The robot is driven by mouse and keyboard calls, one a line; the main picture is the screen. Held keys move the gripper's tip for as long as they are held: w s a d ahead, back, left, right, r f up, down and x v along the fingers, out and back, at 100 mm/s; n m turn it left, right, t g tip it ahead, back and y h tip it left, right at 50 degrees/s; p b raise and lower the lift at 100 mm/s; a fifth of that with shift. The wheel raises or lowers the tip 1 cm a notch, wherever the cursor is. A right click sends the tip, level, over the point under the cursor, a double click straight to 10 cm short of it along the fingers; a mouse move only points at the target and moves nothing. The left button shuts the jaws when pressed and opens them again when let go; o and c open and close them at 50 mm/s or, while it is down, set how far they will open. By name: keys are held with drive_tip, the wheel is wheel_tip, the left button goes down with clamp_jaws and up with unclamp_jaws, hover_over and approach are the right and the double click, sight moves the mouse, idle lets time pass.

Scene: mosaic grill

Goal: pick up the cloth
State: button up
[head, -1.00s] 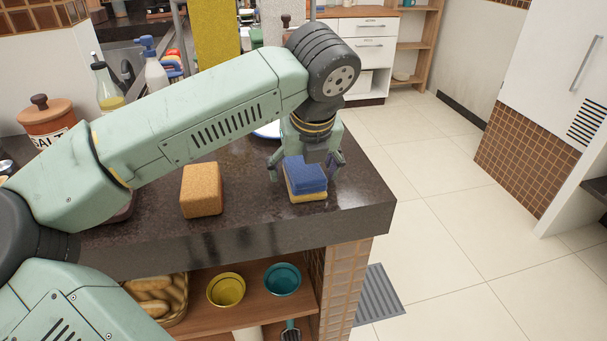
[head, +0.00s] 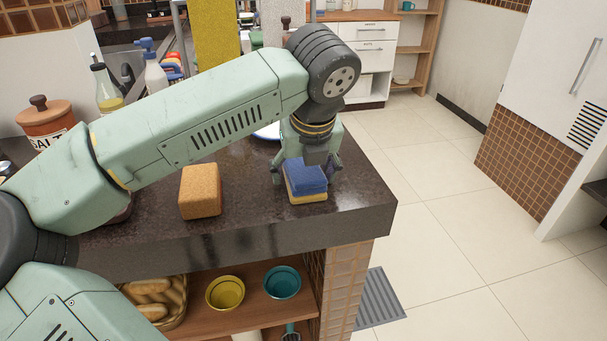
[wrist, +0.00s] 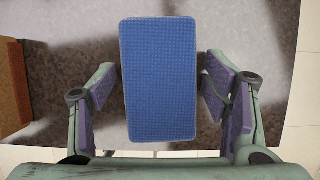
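A folded blue-over-yellow cloth, or a sponge-like block (head: 306,179), lies on the dark counter near its right front corner. In the wrist view its blue woven top (wrist: 158,80) lies lengthwise between the fingers. My gripper (head: 305,172) points down over it with one finger on each side. In the wrist view my gripper (wrist: 160,90) is open, with a narrow gap beside the cloth on each side. The cloth's far side is partly hidden by the gripper in the head view. A yellow cloth (head: 216,35) also hangs at the back.
An orange-brown sponge-like block (head: 200,191) sits left of the gripper. A salt jar (head: 48,122) and bottles (head: 106,88) stand further left. A plate (head: 268,131) is partly hidden behind the arm. The counter's right edge is close to the gripper.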

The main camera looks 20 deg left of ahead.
drive_tip(key=shift+s, duration=0.1)
drive_tip(key=c, duration=1)
drive_tip(key=shift+o, duration=0.2)
drive_tip(key=shift+r+p, duration=0.35)
drive_tip(key=shift+p, duration=0.55)
wheel_tip(320, 180, up, 10)
drive_tip(key=p, duration=0.4)
drive_tip(key=o, duration=0.6)
drive_tip(key=shift+f, duration=0.1)
drive_tip(key=c, duration=0.5)
